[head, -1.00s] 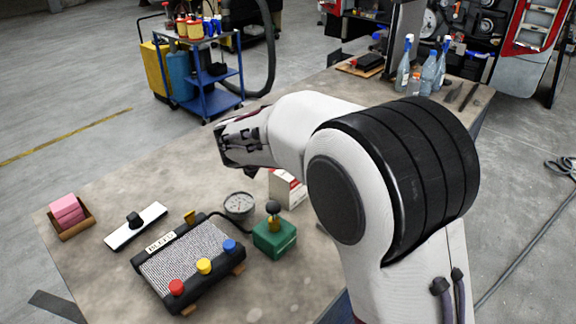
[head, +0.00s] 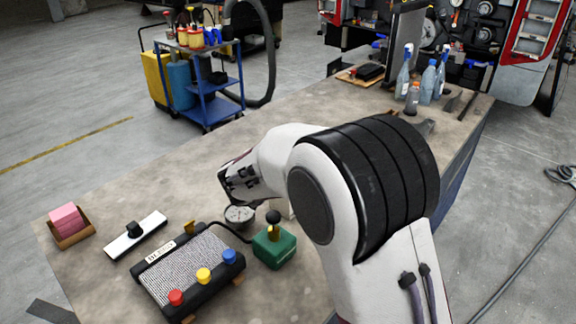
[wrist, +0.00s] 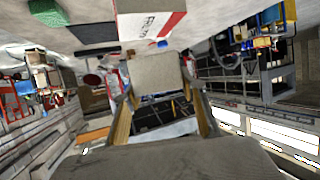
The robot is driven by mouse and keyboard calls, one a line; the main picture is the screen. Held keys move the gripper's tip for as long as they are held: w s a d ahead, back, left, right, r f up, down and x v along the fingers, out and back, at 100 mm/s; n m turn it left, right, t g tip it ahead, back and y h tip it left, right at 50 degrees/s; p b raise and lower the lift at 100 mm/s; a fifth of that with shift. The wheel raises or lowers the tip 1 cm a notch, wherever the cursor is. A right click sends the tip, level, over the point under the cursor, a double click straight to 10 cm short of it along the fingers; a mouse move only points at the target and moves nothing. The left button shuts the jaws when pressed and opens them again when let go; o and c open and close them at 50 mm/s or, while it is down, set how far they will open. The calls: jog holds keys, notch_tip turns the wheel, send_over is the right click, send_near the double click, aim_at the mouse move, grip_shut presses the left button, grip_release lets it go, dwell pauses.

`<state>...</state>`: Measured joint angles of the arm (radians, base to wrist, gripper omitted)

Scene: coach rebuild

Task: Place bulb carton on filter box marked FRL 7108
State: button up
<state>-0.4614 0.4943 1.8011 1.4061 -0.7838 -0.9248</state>
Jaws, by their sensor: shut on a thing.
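My gripper (head: 238,184) is low over the workbench, just behind the round gauge in the head view. In the wrist view a plain grey-beige carton (wrist: 157,72) sits between its two fingers, and the gripper is shut on it; I take this as the bulb carton. In the head view I cannot make the carton out. A white box with a red stripe and lettering starting "FRL" (wrist: 148,24) stands just beyond the carton in the wrist view; its full number is not readable. In the head view my arm hides nearly all of this box.
The gauge (head: 239,214), a green block with a black knob (head: 274,247) and a black unit with coloured buttons (head: 190,268) stand close by. A white bar (head: 136,236) and a pink block in a wooden tray (head: 68,219) lie left. Spray bottles (head: 428,82) stand at the far end.

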jog(key=shift+f, duration=1.75)
jog(key=shift+f, duration=0.15)
jog(key=o, duration=1.1)
jog(key=shift+s+r, duration=0.1)
jog(key=shift+r, duration=0.1)
jog(key=v, duration=1.1)
jog(key=shift+s+a+r, duration=0.15)
jog(key=shift+s+a, duration=0.05)
jog(key=shift+s, duration=0.1)
